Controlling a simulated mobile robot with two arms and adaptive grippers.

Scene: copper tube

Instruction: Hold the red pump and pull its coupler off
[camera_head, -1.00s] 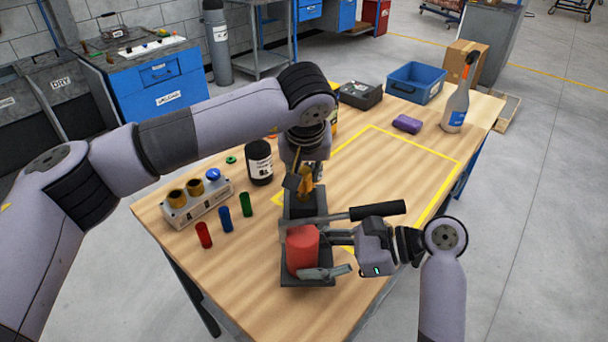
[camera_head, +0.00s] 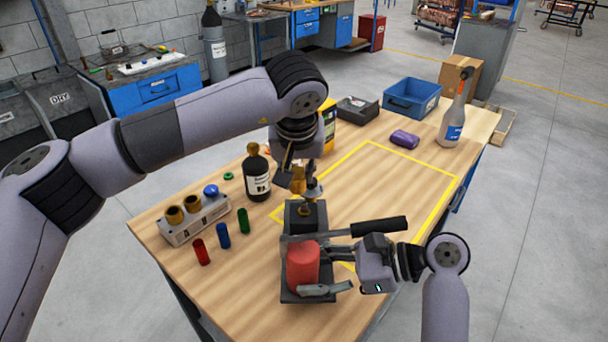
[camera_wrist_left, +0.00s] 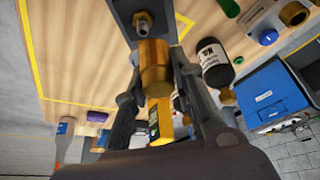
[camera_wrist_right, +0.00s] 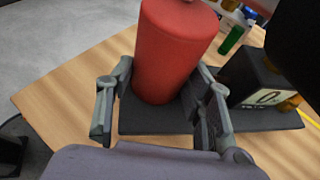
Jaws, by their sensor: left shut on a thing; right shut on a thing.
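The red pump stands on the table: red cylinder (camera_head: 302,266), dark base, dark block (camera_head: 318,215) and a lever with a black handle (camera_head: 378,226). My right gripper (camera_head: 338,252) is shut on the pump; the right wrist view shows its fingers on either side of the red cylinder (camera_wrist_right: 172,50). My left gripper (camera_head: 303,174) is shut on the brass coupler (camera_head: 298,182), above the block. In the left wrist view the coupler (camera_wrist_left: 155,68) lies between the fingers. A bare metal fitting (camera_wrist_left: 143,22) shows beyond its end, and the coupler looks clear of it.
A black labelled bottle (camera_head: 257,180) stands just left of my left gripper. A grey holder (camera_head: 192,217) and red, blue and green cylinders (camera_head: 222,235) are on the left. A purple block (camera_head: 404,138), blue bin (camera_head: 412,98) and spray bottle (camera_head: 453,118) stand at the back.

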